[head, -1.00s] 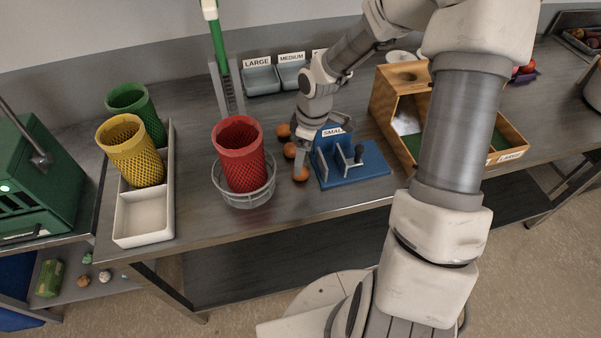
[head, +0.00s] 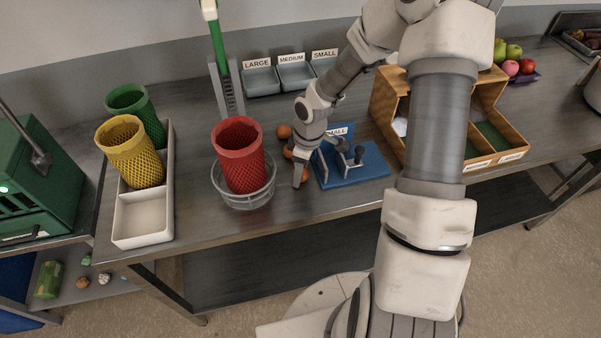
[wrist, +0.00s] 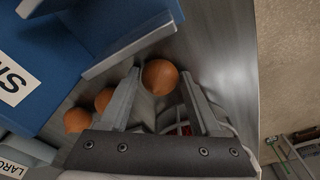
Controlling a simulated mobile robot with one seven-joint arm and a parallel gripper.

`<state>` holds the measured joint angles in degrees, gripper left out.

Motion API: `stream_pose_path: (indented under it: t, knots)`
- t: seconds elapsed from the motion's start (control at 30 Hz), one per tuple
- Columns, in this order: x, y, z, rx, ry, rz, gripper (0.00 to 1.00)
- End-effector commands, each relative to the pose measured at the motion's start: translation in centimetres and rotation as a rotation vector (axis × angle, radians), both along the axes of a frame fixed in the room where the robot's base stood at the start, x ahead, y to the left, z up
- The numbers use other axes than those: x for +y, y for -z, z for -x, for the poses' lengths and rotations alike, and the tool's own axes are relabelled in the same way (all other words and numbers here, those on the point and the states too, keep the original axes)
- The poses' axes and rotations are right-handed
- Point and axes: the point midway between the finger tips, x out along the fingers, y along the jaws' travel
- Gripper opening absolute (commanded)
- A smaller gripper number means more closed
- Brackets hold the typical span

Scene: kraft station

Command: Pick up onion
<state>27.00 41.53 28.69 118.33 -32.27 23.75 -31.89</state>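Several round orange-brown onions lie in a row on the steel table, between the red mesh basket and the blue fixture. In the wrist view, the nearest onion (wrist: 160,77) sits at the fingertips of my gripper (wrist: 160,80), between the two spread fingers with gaps visible. Two more onions lie left of the fingers, one (wrist: 104,99) partly behind the left finger and another (wrist: 77,121) further off. In the head view, the far onion (head: 284,131) is clear, while my gripper (head: 301,172) largely covers the others.
The blue fixture (head: 352,177) labelled SMALL stands close right of my gripper. A wooden divided box (head: 388,112) is further right. The table's front edge is near.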

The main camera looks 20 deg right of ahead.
Motion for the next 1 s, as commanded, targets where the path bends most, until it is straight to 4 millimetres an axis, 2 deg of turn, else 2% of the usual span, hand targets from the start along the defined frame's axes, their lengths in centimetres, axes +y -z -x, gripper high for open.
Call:
stream_pose_path:
  t: [0.03,0.33,0.57,0.67,1.0]
  knots:
    - [0.0,0.0,0.0,0.000,0.000,0.000,0.53]
    - [0.0,0.0,0.0,0.000,0.000,0.000,0.00]
    - [0.0,-0.2,0.0,-0.001,0.000,0.001,0.00]
    - [-0.1,-1.1,-0.1,-0.003,0.002,0.001,0.00]
    - [-0.1,-7.7,-0.1,-0.004,0.003,0.003,0.00]
